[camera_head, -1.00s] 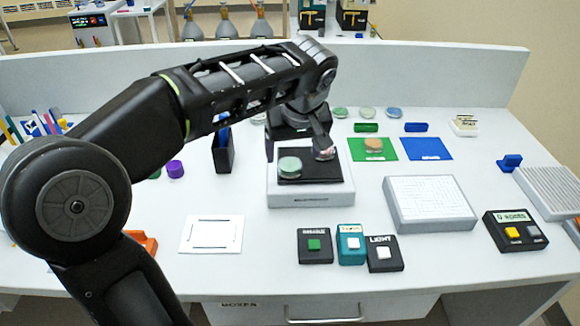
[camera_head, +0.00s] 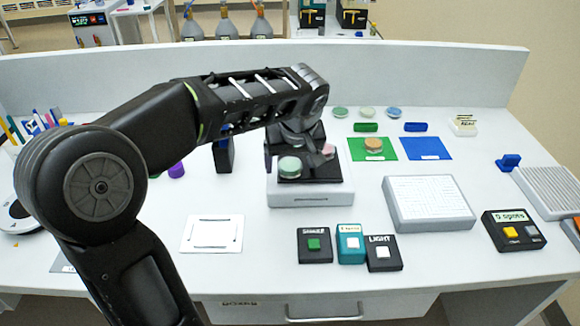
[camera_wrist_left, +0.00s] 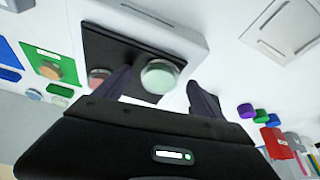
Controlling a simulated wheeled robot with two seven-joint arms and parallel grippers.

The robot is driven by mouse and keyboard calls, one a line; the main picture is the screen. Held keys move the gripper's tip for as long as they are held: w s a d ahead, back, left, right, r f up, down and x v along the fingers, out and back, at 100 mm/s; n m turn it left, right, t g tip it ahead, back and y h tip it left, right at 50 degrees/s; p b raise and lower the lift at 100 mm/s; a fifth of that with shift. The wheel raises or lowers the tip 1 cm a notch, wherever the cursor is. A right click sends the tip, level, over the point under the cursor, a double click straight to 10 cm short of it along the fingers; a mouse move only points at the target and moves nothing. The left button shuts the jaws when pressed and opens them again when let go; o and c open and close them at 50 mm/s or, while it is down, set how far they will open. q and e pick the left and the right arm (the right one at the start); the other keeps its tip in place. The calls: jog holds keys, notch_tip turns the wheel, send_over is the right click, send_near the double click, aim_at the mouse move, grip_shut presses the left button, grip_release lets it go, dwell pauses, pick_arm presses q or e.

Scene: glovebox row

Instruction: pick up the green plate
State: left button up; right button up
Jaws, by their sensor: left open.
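The green plate, a round pale-green dish (camera_head: 290,167), sits on the black top of a white device (camera_head: 310,195). In the left wrist view the green plate (camera_wrist_left: 160,75) shows between my two fingertips. My left gripper (camera_head: 309,155) is open over the device, close to the plate; its dark fingers (camera_wrist_left: 161,84) lie either side of the plate in the wrist view. I cannot tell their exact height above it. A pinkish dish (camera_wrist_left: 98,77) sits on the same black top, beside one finger. My right gripper is not in view.
A green mat (camera_head: 358,152) with an orange dish (camera_head: 374,145) and a blue mat (camera_head: 424,148) lie right of the device. Several button boxes (camera_head: 350,245) stand in front. A black holder (camera_head: 224,155) stands left, and a white grid block (camera_head: 428,203) right.

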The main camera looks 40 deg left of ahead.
pick_arm(q)
jog(key=shift+c, duration=0.5)
jog(key=c, duration=1.3)
